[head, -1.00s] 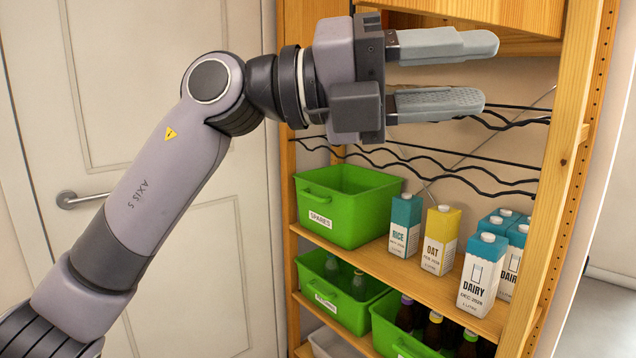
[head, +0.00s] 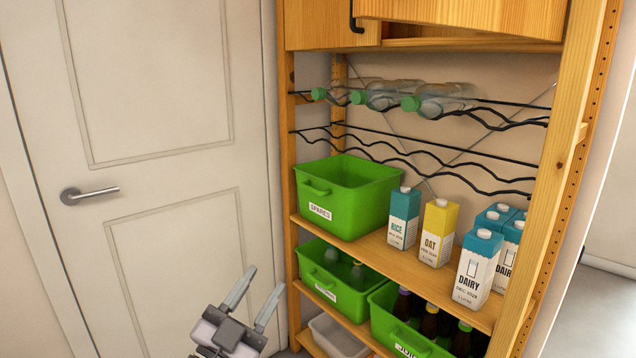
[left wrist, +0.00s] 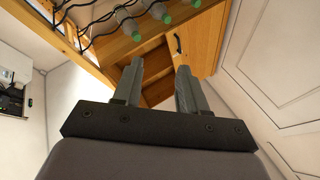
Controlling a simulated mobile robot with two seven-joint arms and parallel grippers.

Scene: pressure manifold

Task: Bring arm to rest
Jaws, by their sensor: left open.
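My left gripper (head: 254,301) is low in the head view, in front of the white door and left of the shelf. Its two fingers point up and are apart, with nothing between them. In the left wrist view the open fingers (left wrist: 160,88) point up toward the shelf's upper cupboard. Most of my left arm is out of the head view. My right gripper does not show in any view.
A wooden shelf (head: 283,190) holds a green SPARES bin (head: 345,205), several cartons and lower green bins with bottles. Clear bottles (head: 430,102) lie on the wire rack. The upper cupboard door (head: 460,14) stands ajar. A door handle (head: 90,194) is at left.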

